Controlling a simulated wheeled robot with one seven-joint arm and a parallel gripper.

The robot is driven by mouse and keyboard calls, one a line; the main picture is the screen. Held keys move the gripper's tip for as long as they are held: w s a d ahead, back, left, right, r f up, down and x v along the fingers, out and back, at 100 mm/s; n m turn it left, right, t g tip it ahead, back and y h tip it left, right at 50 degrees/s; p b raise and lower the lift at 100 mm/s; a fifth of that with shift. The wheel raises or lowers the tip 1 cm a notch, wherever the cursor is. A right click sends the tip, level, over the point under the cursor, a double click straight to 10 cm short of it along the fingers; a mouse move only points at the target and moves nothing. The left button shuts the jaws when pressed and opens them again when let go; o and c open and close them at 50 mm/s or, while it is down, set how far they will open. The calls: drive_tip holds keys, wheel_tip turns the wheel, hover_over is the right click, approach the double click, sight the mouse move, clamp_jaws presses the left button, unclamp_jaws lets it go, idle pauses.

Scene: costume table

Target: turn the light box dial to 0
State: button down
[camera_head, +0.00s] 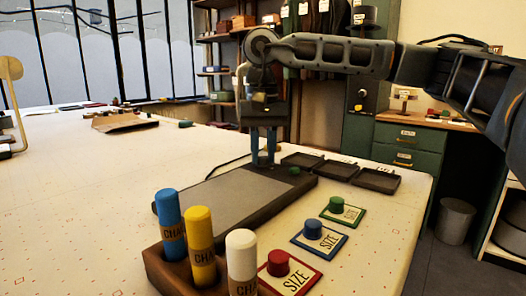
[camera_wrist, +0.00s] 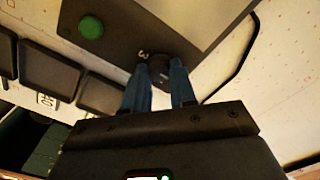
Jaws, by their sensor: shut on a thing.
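The light box (camera_head: 232,197) lies flat on the table, a dark frame around a grey panel. In the wrist view its dark frame (camera_wrist: 125,20) fills the top. Its dial (camera_wrist: 160,66) is a small dark knob at the frame's edge, with a white mark that looks like a 3 beside it. My gripper (camera_head: 263,162) points down at the box's far end. In the wrist view my gripper (camera_wrist: 160,74) has its two blue fingers shut on the dial, one each side. The dial's pointer cannot be made out, and the fingers hide the dial in the head view.
A green button (camera_head: 295,170) is on the box near the dial. Dark trays (camera_head: 375,180) stand just right of it. Chalk sticks in a wooden holder (camera_head: 180,270) and size cards with red, blue and green knobs (camera_head: 312,238) are in front. The table's left is mostly clear.

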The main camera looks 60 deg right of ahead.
sight(263, 157)
idle(0.4)
drive_tip(key=c, duration=0.9)
unclamp_jaws()
drive_tip(key=shift+r+p, duration=0.55)
drive_tip(key=shift+r, duration=3.35)
